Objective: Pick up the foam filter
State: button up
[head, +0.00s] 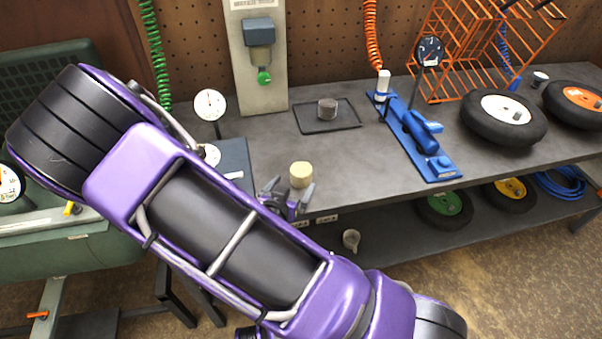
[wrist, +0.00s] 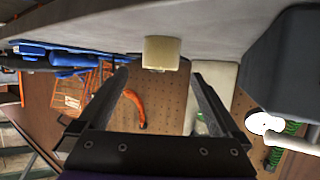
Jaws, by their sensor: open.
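A cream, cylindrical block, which looks like the foam filter (head: 301,174), stands at the front edge of the grey workbench. In the wrist view, which is upside down, the filter (wrist: 161,53) is centred between the finger lines, just beyond the tips. My gripper (head: 290,190) is open and empty at the bench's front edge, its fingers pointing at the filter. It also shows in the wrist view (wrist: 161,76) with its fingers wide apart. I see no contact with the filter. My purple arm hides part of the bench on the left.
A dark tray (head: 348,127) with a grey-brown cylinder (head: 327,109) lies behind the filter. A blue jack-like tool (head: 413,130) and wheels (head: 503,119) are to the right. Gauges (head: 210,104) stand left. A lower shelf (head: 400,229) runs beneath. Bare bench lies right of the filter.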

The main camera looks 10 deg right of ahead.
aim_at(298, 177)
jog(key=b+x, duration=0.1)
jog(key=x, duration=0.6)
jog(key=shift+w+d, duration=0.15)
jog(key=shift+w, duration=0.25)
jog(key=c, duration=1.2)
jog(key=shift+c, duration=0.2)
